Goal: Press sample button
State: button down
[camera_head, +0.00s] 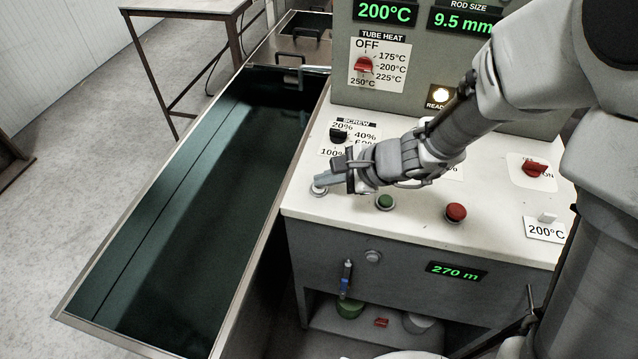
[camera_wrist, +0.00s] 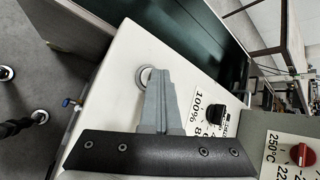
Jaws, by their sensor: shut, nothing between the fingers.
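A round silver-rimmed white button (camera_head: 319,191) sits at the front left corner of the white panel top. Any label naming it as the sample button is not visible. My gripper (camera_head: 323,180) is shut and empty, with its fingertips right over this button. In the wrist view the shut fingertips (camera_wrist: 158,74) overlap the right edge of the button (camera_wrist: 143,78). I cannot tell whether they touch it.
A green button (camera_head: 385,202) and a red button (camera_head: 456,212) sit to the right on the panel. A black screw knob (camera_head: 338,136) is behind my gripper. A long dark water trough (camera_head: 200,215) lies to the left.

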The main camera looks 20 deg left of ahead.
jog(key=shift+r+p, duration=0.4)
jog(key=shift+r, duration=0.4)
jog(key=shift+r, duration=0.15)
